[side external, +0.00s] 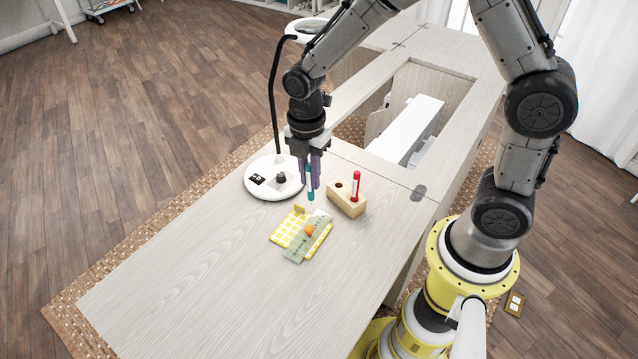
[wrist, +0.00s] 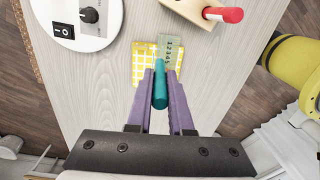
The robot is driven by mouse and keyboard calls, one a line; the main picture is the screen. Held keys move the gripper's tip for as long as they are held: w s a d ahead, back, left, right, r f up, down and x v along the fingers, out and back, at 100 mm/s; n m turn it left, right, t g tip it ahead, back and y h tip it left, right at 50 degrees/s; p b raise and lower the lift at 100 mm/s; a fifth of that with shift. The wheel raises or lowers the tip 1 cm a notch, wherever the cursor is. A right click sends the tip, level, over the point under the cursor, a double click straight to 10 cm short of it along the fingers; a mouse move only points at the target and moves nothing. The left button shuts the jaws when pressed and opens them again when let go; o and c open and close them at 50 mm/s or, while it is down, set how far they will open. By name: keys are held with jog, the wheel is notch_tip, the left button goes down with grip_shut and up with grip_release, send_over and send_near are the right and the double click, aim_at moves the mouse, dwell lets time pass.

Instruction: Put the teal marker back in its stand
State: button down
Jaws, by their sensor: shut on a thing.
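My gripper (side external: 312,178) has purple fingers shut on the teal marker (side external: 310,188), which hangs upright above the cabinet top. In the wrist view the teal marker (wrist: 160,84) shows between the fingertips (wrist: 160,92). The stand is a light wooden block (side external: 346,200), just right of my gripper in the side view. It has an open dark hole on top and a red marker (side external: 356,184) in another hole. In the wrist view the block (wrist: 200,10) is partly cut off at the top edge, with the red marker (wrist: 224,14).
A white round lamp base (side external: 270,190) with a thin black stem stands left of my gripper. A yellow checked pad (side external: 288,226) with a greenish ruler (side external: 302,248) and a small orange thing (side external: 310,230) lies in front. The wooden top (side external: 210,290) nearer the camera is clear.

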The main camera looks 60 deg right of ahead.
jog(key=s+d+r+m, duration=0.1)
jog(key=d+r, duration=0.2)
jog(key=d, duration=0.7)
jog(key=shift+s+f, duration=0.15)
jog(key=shift+f, duration=1.9)
jog(key=shift+f, duration=1.95)
dwell(3.0)
